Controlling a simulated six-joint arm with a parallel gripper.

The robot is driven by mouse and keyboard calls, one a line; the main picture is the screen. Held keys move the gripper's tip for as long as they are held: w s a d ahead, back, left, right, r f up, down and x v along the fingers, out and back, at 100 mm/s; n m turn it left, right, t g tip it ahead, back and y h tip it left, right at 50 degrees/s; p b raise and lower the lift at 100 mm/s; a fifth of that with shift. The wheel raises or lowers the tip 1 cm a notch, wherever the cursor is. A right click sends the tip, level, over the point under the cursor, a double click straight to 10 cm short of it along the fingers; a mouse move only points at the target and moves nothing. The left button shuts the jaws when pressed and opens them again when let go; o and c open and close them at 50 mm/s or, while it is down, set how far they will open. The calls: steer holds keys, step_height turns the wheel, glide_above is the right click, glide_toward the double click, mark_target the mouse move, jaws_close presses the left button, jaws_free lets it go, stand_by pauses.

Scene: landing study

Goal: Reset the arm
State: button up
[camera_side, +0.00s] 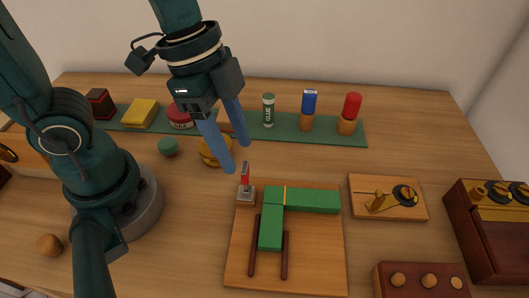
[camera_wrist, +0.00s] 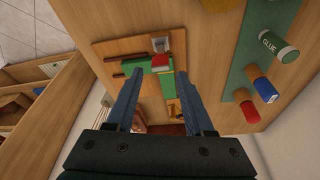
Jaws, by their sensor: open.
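My gripper (camera_side: 237,157) has two blue fingers that are spread apart with nothing between them. It hangs above the table, just above and behind a small red-handled switch on a grey base (camera_side: 246,192). In the wrist view my gripper (camera_wrist: 164,92) points down toward a wooden board with green blocks (camera_wrist: 160,64). The same board (camera_side: 327,255) in the side view carries green blocks (camera_side: 300,201) and two dark red sticks (camera_side: 285,255). The red switch also shows in the wrist view (camera_wrist: 163,63), beyond the fingertips.
A green strip (camera_side: 285,130) at the back holds a glue stick (camera_side: 268,110), a blue-topped item (camera_side: 308,108), a red-topped item (camera_side: 350,112) and a yellow block (camera_side: 141,113). A small board with a dial (camera_side: 418,208) and dark red boxes (camera_side: 485,245) stand at right.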

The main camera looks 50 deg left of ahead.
steer(key=shift+w+a+r, duration=0.1)
steer(key=shift+w+r, duration=0.05)
steer(key=shift+r, duration=0.05)
steer(key=s+a+r+n+t+y, duration=0.2)
steer(key=a+n, duration=0.5)
steer(key=n, duration=0.5)
steer(key=shift+a+r+t+y, duration=0.3)
steer(key=shift+r+t, duration=0.45)
steer(key=shift+t, duration=0.25)
